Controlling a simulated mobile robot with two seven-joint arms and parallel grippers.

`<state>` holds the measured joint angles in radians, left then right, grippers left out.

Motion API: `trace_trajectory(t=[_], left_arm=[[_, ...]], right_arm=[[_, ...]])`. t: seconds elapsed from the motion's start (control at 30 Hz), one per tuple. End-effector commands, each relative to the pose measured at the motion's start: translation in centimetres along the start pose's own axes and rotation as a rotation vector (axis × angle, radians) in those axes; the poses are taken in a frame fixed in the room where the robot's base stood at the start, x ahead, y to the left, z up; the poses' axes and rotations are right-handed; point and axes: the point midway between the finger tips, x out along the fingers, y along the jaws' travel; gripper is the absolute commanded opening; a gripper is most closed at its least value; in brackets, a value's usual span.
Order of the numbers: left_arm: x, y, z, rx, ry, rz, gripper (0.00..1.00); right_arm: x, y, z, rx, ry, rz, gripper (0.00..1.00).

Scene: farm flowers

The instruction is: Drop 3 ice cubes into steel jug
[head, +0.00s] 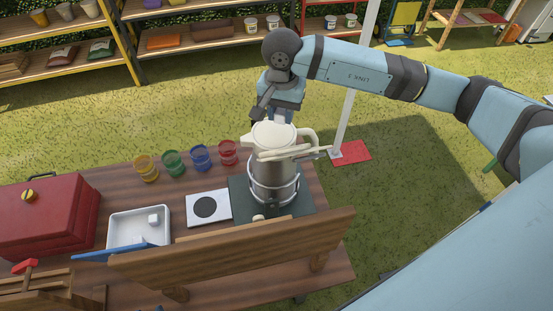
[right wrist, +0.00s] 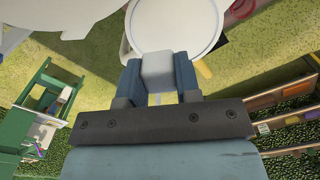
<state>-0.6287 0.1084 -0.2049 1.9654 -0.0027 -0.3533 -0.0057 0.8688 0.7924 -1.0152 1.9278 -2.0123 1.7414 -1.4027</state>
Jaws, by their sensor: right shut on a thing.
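The steel jug (head: 272,175) stands upright on a dark square base at the right of the wooden table. My right gripper (head: 277,118) is over the jug's top. In the right wrist view it (right wrist: 158,72) is shut on a white ice cube (right wrist: 158,70). Behind the cube in that view is the jug's round top (right wrist: 178,22). I cannot make out what is inside the jug. A white tray (head: 117,232) at the table's left holds a white ice cube (head: 153,218). My left gripper is not in view.
Yellow, green, blue and red cups (head: 201,157) line the far edge. A white plate with a black disc (head: 208,207) lies left of the jug. A red toolbox (head: 45,215) is at the left. A wooden backrest (head: 240,245) stands in front. A pale pole (head: 352,110) rises behind the jug.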

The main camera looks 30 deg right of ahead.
Motion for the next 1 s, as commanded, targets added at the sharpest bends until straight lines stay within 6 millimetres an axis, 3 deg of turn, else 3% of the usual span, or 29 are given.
trace_trajectory(t=[0.27,0.3,0.4,0.43,0.77,1.0], left_arm=[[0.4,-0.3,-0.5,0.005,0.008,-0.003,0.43],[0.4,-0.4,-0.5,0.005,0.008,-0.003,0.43],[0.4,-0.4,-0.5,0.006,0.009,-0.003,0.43],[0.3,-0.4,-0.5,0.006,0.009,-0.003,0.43],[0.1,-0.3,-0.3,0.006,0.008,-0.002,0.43],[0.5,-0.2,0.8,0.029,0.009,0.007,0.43]], right_arm=[[0.2,0.0,0.0,-0.001,0.000,0.000,0.09],[0.2,0.0,0.0,-0.001,0.000,0.000,0.35],[0.2,0.0,0.0,-0.001,0.000,-0.001,0.58],[0.2,0.0,0.0,-0.001,0.000,-0.001,0.61],[-0.2,-0.1,0.0,-0.001,0.001,-0.002,0.61],[-4.0,-0.1,-0.1,-0.001,0.003,-0.006,0.61]])
